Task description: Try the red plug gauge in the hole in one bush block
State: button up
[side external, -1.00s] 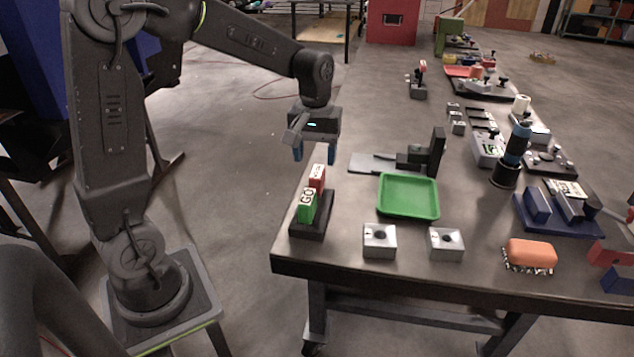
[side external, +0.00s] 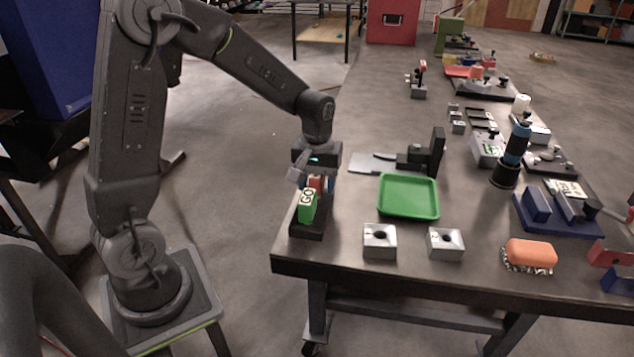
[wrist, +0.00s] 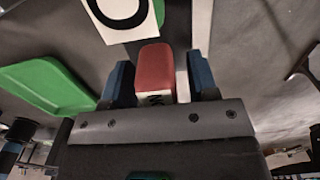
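The red plug gauge (side external: 316,182) stands in a dark holder (side external: 308,230) at the table's near left corner, behind the green gauge marked GO (side external: 307,206). My gripper (side external: 317,180) is lowered around the red gauge. In the wrist view the red gauge (wrist: 155,68) lies between my two blue fingers (wrist: 160,82), with a visible gap on each side, so the fingers are open. Two silver bush blocks stand on the table, a left one (side external: 380,252) and a right one (side external: 432,254), each with a dark hole in its top. Both holes are empty.
A green tray (side external: 382,210) lies behind the bush blocks. A dark upright stand (side external: 437,150) is behind the tray. An orange brush (side external: 530,254) lies right of the blocks. The table in front of the blocks is clear.

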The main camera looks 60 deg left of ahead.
jog(key=c, duration=0.9)
jog(key=shift+r, duration=0.1)
